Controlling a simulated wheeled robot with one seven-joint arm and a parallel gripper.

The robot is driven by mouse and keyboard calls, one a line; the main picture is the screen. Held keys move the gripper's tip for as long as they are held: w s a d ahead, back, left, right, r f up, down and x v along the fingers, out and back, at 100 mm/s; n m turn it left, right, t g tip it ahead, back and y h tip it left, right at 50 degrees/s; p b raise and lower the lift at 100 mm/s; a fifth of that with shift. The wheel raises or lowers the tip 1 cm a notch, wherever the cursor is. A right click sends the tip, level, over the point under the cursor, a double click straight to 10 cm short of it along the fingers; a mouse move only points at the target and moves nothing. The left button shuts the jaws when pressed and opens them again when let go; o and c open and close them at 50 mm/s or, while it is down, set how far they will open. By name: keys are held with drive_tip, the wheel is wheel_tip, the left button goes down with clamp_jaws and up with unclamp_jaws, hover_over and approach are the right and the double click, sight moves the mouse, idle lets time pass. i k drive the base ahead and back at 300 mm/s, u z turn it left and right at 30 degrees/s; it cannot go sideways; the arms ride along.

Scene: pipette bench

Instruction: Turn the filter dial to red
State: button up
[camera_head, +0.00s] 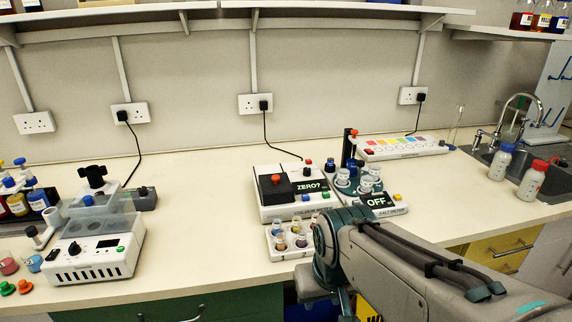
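The colour meter (268,211) stands mid-bench, a white box with a black lid section, a red knob on that lid, and a display (310,187) reading "ZERO?". At its back right corner is a small dark knob (330,164), which may be the filter dial; its pointer and markings are too small to read. A small red-topped part (308,164) is left of it. My arm comes in from the lower right, its teal joint in front of the meter's right side. My gripper's fingers are not visible.
A rack of small vials (281,254) sits in front of the meter. A salt meter (391,210) reading "OFF" and a round vial carousel (345,186) stand to its right. A white strip with coloured squares (376,154) lies behind.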

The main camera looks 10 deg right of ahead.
sight(306, 170)
drive_tip(key=u, duration=0.05)
drive_tip(key=k, duration=0.35)
drive_tip(key=z, duration=0.65)
drive_tip(key=i, duration=1.15)
drive_tip(key=u, duration=0.6)
